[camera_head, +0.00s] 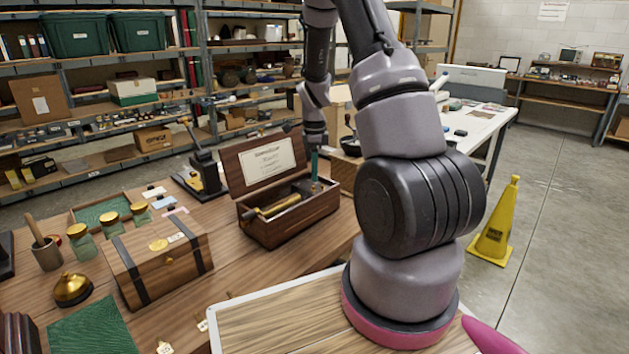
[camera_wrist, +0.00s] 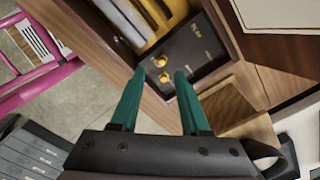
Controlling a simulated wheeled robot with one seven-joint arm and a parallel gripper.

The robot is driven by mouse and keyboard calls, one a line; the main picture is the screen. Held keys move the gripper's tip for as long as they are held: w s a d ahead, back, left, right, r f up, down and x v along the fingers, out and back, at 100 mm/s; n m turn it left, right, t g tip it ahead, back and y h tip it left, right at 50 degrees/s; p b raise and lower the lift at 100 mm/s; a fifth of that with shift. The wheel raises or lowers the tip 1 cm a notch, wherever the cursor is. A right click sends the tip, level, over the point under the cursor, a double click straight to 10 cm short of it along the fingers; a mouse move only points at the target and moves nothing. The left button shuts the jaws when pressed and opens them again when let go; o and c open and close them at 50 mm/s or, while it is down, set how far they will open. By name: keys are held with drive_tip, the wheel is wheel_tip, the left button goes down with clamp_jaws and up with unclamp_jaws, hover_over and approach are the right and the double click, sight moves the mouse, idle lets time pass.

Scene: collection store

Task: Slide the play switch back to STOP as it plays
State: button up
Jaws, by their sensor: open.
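The wooden music box (camera_head: 278,232) stands on the table with its lid up and a printed card (camera_head: 268,160) inside the lid. A brass cylinder (camera_head: 281,206) lies in it. In the wrist view its dark control panel (camera_wrist: 203,51) bears the word PLAY and two small brass knobs, an upper one (camera_wrist: 160,61) and a lower one (camera_wrist: 165,77). I cannot tell which is the play switch, and no STOP lettering is legible. My gripper (camera_wrist: 160,72) has green fingers, open, pointing at the panel with the knobs between the tips in the picture; contact is unclear. It also shows over the box's right end (camera_head: 314,165).
A strapped wooden chest (camera_head: 150,285), glass jars (camera_head: 112,222), a brass bell (camera_head: 72,289) and a green mat (camera_head: 92,325) occupy the table's left side. A black press-like device (camera_head: 203,172) stands behind the box. A yellow cone (camera_head: 495,230) is on the floor at right.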

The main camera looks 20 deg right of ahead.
sight(315, 187)
wheel_tip(315, 187, up, 7)
drive_tip(key=shift+f, duration=0.15)
idle(0.4)
